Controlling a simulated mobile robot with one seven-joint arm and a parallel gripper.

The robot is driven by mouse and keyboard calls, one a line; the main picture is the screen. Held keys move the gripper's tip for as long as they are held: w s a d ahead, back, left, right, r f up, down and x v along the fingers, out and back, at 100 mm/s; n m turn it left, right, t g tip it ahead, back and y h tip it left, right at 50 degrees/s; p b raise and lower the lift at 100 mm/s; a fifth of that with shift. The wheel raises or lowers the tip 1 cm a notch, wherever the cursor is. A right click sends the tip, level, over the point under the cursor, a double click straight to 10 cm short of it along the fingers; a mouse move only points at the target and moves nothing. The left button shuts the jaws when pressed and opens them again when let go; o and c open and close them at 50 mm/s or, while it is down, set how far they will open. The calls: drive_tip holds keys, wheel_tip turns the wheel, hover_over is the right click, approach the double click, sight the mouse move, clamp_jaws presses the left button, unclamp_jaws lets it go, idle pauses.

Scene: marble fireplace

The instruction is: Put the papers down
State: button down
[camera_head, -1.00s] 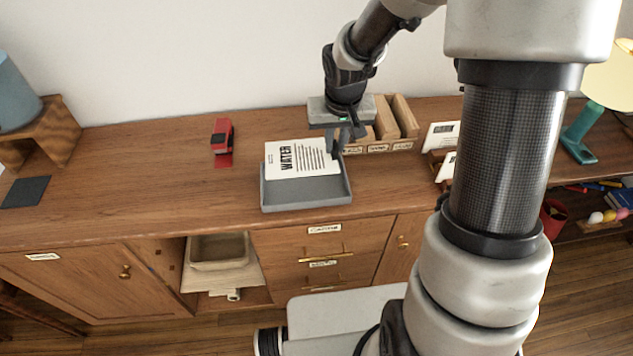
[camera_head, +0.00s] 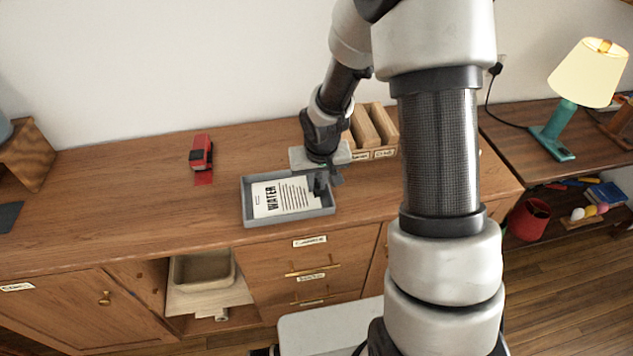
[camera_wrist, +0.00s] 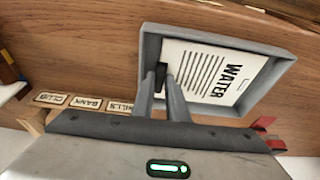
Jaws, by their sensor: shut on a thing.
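The papers (camera_head: 282,198) are a white sheet or thin stack headed "WATER". They lie within the walls of a grey tray (camera_head: 247,207) on the wooden cabinet top. My gripper (camera_head: 321,184) is at the right end of the tray, with its fingers at the papers' right edge. In the wrist view my gripper (camera_wrist: 168,84) is shut on the edge of the papers (camera_wrist: 203,72), inside the tray rim (camera_wrist: 148,58). Whether the papers rest fully on the tray floor I cannot tell.
A wooden sorter (camera_head: 376,153) with labelled slots stands just behind and right of my gripper. A red stapler (camera_head: 201,152) is at the back left. A lamp (camera_head: 575,95) stands on the right-hand table.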

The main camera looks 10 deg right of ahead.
drive_tip(key=c, duration=2)
unclamp_jaws()
